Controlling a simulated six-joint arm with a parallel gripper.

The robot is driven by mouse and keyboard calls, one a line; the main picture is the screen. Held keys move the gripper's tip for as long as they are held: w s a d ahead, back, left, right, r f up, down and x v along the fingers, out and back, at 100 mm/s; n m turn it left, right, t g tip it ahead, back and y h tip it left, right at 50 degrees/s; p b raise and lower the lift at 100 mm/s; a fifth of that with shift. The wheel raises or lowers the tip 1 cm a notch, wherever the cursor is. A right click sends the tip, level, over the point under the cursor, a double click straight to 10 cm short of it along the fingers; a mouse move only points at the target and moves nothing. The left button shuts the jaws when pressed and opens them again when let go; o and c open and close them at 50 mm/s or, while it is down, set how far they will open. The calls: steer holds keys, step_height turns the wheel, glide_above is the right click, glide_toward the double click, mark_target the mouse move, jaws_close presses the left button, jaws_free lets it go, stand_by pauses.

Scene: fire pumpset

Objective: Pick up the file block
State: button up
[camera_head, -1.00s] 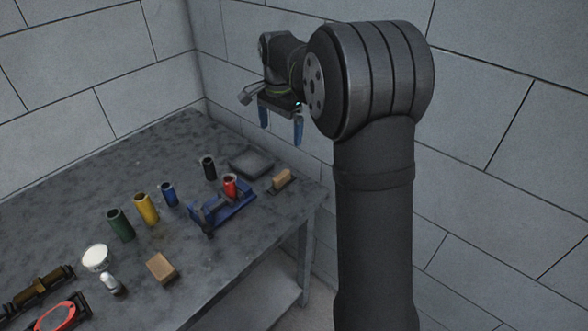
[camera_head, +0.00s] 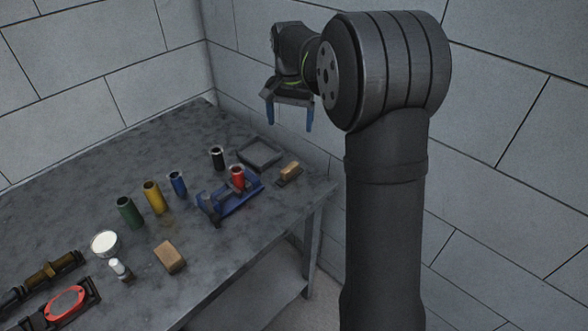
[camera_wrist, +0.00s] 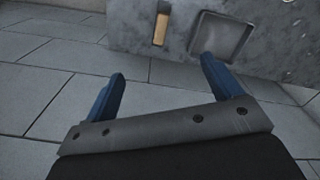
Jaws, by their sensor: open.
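A tan block on a dark base (camera_head: 289,171) lies near the table's right edge, beside the square tray. It also shows at the top of the wrist view (camera_wrist: 161,28). A second, plain tan block (camera_head: 170,256) lies at the table's front edge. I cannot tell for certain which of the two is the file block. My gripper (camera_head: 290,116) is open and empty, high above the table's far right corner, with blue fingers pointing down. In the wrist view the fingers (camera_wrist: 163,82) are apart, with only floor tiles between them, and the block on the dark base lies beyond them.
The grey tray (camera_head: 260,153) is on the table (camera_head: 90,185). A blue fixture (camera_head: 230,203) stands close by, with a red cylinder (camera_head: 237,177) at it. Black (camera_head: 217,158), blue (camera_head: 177,184), yellow (camera_head: 153,197) and green (camera_head: 130,212) cylinders stand leftward. Walls rise behind the table.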

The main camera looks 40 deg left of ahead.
steer(key=n, duration=1.3)
glide_toward(290, 166)
steer(key=f, duration=0.5)
steer(key=shift+s+d+f, duration=0.1)
steer(key=shift+d, duration=0.25)
steer(key=shift+a+f, duration=0.2)
steer(key=shift+f, duration=1.15)
steer(key=shift+a+f, duration=0.15)
steer(key=shift+f, duration=1.2)
steer(key=c, duration=1.2)
steer(key=shift+r, duration=0.1)
